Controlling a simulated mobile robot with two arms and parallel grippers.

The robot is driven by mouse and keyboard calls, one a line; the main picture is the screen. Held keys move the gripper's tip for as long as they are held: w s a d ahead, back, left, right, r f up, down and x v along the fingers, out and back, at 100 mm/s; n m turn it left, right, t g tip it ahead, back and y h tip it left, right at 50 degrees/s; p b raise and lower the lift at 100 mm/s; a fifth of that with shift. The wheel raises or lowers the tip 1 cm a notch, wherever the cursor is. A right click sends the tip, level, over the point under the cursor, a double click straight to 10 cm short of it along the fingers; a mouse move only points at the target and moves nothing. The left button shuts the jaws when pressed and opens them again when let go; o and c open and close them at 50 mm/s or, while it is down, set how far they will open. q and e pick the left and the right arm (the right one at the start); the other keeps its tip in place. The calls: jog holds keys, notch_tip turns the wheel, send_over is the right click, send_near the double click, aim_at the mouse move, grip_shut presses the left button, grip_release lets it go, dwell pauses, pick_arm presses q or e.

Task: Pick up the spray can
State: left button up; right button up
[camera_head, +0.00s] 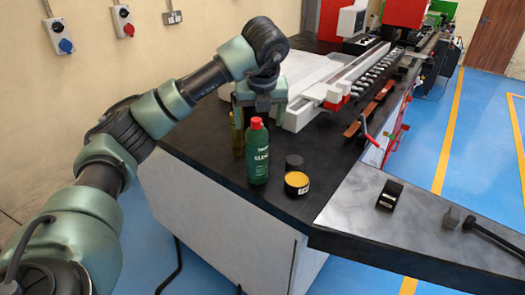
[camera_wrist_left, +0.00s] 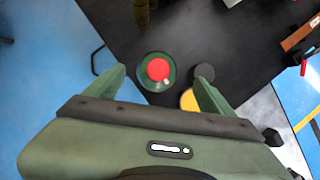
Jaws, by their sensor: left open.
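The spray can (camera_head: 257,155) is green with a red cap and white lettering, and stands upright near the edge of the black worktop. My left gripper (camera_head: 261,104) is above and just behind the can in the head view, pointing down. In the left wrist view the can's red cap (camera_wrist_left: 158,69) shows from above, between the two spread fingers of the left gripper (camera_wrist_left: 159,78). The fingers look apart from the can, and nothing is held. My right gripper is not in view.
An olive-yellow bottle (camera_head: 238,132) stands just behind the can, partly hidden. A dark round tin (camera_head: 294,163) and a yellow-topped tin (camera_head: 297,183) stand to its right. The black worktop (camera_head: 330,165) is clear further right. A long machine (camera_head: 345,85) fills the back.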

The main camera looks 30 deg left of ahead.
aim_at(257, 129)
pick_arm(q)
jog(key=shift+w+f, duration=0.1)
jog(key=shift+f, duration=0.35)
jog(key=shift+a+f+p, duration=0.15)
jog(key=shift+f+p, duration=0.2)
jog(key=x, duration=0.1)
jog(key=p+x, duration=0.1)
jog(key=x, duration=0.1)
jog(key=p+x, duration=0.1)
jog(key=shift+s+a+f, duration=0.1)
jog(key=shift+s+f, duration=0.15)
jog(key=shift+w+a+f+p, duration=0.1)
jog(key=shift+w+f+p, duration=0.15)
jog(key=shift+f, duration=0.2)
jog(key=shift+s, duration=0.1)
jog(key=shift+r, duration=0.1)
grip_shut()
